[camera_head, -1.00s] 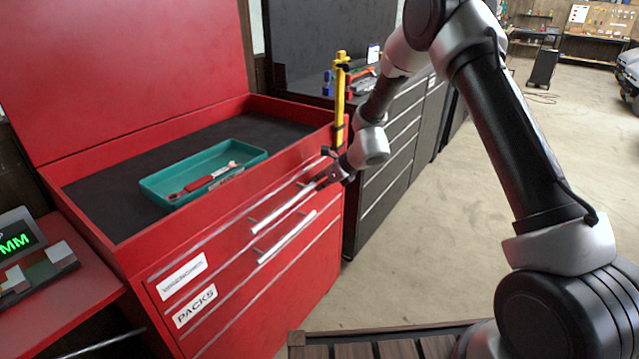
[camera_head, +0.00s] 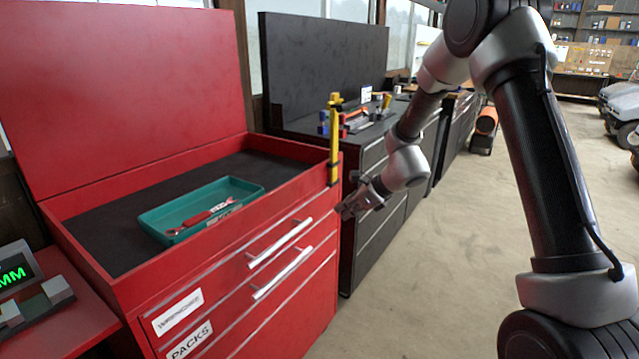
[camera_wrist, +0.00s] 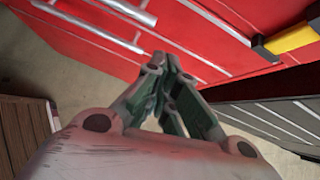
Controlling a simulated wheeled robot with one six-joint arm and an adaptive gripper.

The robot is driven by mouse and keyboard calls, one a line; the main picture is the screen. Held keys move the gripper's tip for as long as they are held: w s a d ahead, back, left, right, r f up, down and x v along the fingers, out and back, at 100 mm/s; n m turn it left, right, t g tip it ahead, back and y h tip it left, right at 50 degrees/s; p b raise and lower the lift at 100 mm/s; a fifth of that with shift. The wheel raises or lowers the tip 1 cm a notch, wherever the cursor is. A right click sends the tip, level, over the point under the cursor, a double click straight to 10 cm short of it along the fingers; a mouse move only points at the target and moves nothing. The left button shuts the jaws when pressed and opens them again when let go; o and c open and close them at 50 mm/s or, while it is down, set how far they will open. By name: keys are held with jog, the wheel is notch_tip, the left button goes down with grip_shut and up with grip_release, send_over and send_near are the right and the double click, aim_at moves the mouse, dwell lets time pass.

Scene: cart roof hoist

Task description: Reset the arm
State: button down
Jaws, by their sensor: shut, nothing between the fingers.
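My gripper (camera_head: 350,209) is shut and empty in the head view. It is beside the right front corner of the red tool chest (camera_head: 130,254), to the right of the drawer handles and apart from them. My arm reaches in from the right side of the picture. In the wrist view the closed fingers (camera_wrist: 172,62) point toward the red drawer fronts, with nothing between them.
The chest has an upper handle (camera_head: 280,243) and a lower handle (camera_head: 283,273). A teal tray (camera_head: 160,213) holding a red-handled wrench (camera_head: 202,217) lies on top. A dark cabinet (camera_head: 372,235) stands behind.

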jog(key=s+d+f+n+g, duration=0.2)
jog(key=s+n+g, duration=0.1)
jog(key=s+n, duration=0.35)
jog(key=s+d+r+n+h, duration=0.2)
jog(key=s+d+r+n, duration=0.3)
jog(key=s, duration=0.5)
jog(key=s+d+r+n+t+h, duration=0.1)
jog(key=s+d+r+n+h, duration=0.2)
jog(key=s+d+r+n, duration=0.3)
jog(key=s+d+r+n+t+h, duration=0.1)
jog(key=s+d+r+n+h, duration=0.1)
jog(key=s+d+r+n, duration=0.4)
jog(key=shift+s+d+r, duration=2.3)
jog(key=shift+s+r, duration=1.2)
jog(key=shift+s, duration=0.9)
